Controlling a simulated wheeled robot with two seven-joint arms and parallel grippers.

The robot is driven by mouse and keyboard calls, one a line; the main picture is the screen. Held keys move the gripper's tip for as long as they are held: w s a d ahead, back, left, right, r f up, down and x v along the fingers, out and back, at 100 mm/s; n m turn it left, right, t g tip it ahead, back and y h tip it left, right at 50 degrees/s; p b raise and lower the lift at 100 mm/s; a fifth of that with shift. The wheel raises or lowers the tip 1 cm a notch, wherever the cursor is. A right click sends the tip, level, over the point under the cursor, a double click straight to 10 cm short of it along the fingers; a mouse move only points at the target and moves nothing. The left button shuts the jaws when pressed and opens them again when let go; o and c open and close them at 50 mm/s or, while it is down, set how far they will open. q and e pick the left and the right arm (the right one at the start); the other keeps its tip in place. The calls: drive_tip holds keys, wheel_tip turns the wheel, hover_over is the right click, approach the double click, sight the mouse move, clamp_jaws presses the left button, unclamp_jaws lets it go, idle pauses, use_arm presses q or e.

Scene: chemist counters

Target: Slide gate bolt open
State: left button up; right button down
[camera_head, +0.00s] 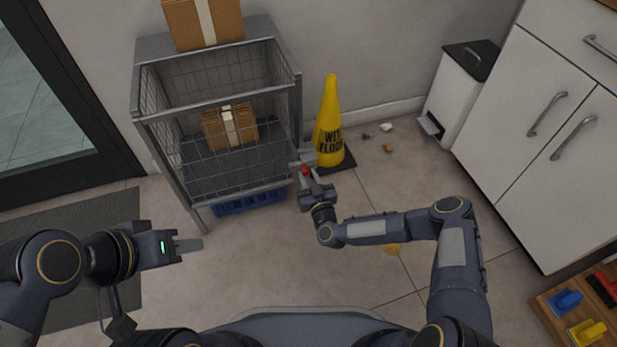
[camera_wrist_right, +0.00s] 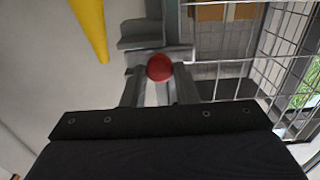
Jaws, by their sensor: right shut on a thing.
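The wire cage (camera_head: 215,165) stands against the wall with its gate side toward me. The bolt shows as a grey metal fitting (camera_wrist_right: 150,40) with a round red knob (camera_wrist_right: 160,68) at the cage's right edge. The red knob also shows in the head view (camera_head: 306,170). My right gripper (camera_head: 306,175) is shut on the red knob, with its fingers on either side of it in the right wrist view (camera_wrist_right: 160,88). The bolt's far end is hard to make out. My left gripper (camera_head: 188,245) is over the floor at the left, apart from the cage; its finger gap cannot be made out.
A cardboard box (camera_head: 230,126) lies inside the cage and another (camera_head: 203,22) sits on top. A yellow wet-floor cone (camera_head: 329,120) stands close right of the bolt. A white bin (camera_head: 462,90) and cabinets (camera_head: 545,120) are at the right. Floor in front is mostly clear.

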drive_tip(key=shift+w+d+b, duration=0.15)
drive_tip(key=shift+w+d, duration=0.1)
drive_tip(key=shift+d, duration=0.5)
drive_tip(key=shift+w+d+b, duration=0.1)
drive_tip(key=shift+w+d, duration=0.15)
drive_tip(key=shift+d, duration=0.45)
drive_tip(key=shift+w+d+b, duration=0.15)
drive_tip(key=shift+w+d, duration=0.1)
drive_tip(key=shift+d, duration=0.5)
drive_tip(key=c, duration=1.1)
unclamp_jaws()
drive_tip(key=shift+d, duration=0.1)
drive_tip(key=shift+c, duration=0.2)
drive_tip(key=p+v, duration=0.2)
drive_tip(key=v, duration=0.5)
drive_tip(key=shift+s+p, duration=0.3)
drive_tip(key=shift+s, duration=0.1)
drive_tip(key=shift+d, duration=0.1)
